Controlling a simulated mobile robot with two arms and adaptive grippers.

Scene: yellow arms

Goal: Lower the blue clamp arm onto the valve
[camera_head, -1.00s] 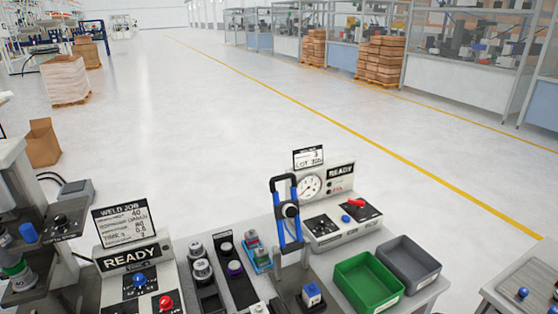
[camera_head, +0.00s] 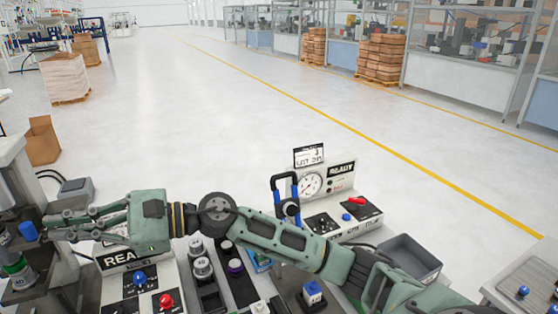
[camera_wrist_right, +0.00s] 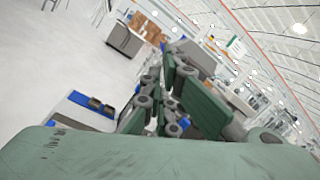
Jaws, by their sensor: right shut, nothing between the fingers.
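The blue clamp arm (camera_head: 274,190) stands raised in the head view, with a black handle bar on top; my right arm covers its lower part. My right gripper (camera_head: 72,222) is far to the left of the clamp, over the weld panel's left side, shut and empty. Its fingers also show in the wrist view (camera_wrist_right: 163,105). My left gripper is not in view.
The READY weld panel (camera_head: 150,285) is partly behind my right gripper. A gauge panel (camera_head: 338,200) stands behind the clamp. A grey bin (camera_head: 412,256) is at the right; my arm hides the green bin. Several knobs and cylinders (camera_head: 202,267) crowd the bench middle.

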